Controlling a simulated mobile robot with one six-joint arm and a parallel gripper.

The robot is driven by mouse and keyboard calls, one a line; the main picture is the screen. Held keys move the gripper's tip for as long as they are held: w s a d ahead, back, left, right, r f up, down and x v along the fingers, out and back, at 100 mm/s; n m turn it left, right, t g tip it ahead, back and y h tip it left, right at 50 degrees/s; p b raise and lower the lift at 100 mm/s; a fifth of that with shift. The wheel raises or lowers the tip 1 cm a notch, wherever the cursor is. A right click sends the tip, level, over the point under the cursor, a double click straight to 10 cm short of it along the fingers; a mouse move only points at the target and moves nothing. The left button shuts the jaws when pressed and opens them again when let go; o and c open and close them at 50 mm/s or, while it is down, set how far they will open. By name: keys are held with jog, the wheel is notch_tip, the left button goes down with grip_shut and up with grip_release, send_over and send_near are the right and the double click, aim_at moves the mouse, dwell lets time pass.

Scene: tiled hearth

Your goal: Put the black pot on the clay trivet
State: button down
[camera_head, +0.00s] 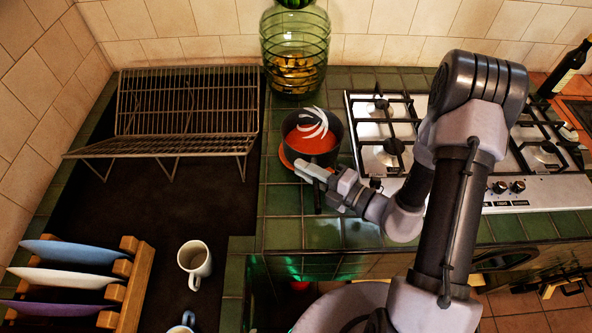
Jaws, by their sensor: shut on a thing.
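The black pot (336,158) is on the green tiled counter side, between the wire rack and the hob. It looks upright and holds orange-red contents with a white swirl. An orange-brown edge of the clay trivet (286,156) shows at the pot's lower left; the pot hides the rest. I cannot tell whether the pot rests on the trivet or is held just above it. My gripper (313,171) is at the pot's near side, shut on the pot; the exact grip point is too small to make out.
A green glass jar (294,50) stands close behind the pot. The gas hob (376,150) is to the right, and a wire rack (185,110) is to the left. A white mug (194,262) and a wooden plate rack (128,290) stand at the lower left. Green tiles in front are clear.

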jog(key=shift+w+a+f+b, duration=0.4)
jog(key=shift+w+f, duration=0.1)
jog(key=shift+f, duration=0.1)
jog(key=shift+w+a+f+b, duration=0.3)
jog(key=shift+w+f+b, duration=0.15)
jog(key=shift+w+f, duration=0.15)
jog(key=shift+w+a+f+b, duration=0.35)
jog(key=shift+w+f+b, duration=0.1)
jog(key=shift+f, duration=0.3)
jog(key=shift+f, duration=0.15)
jog(key=c, duration=1.4)
grip_release()
jog(key=shift+c, duration=0.2)
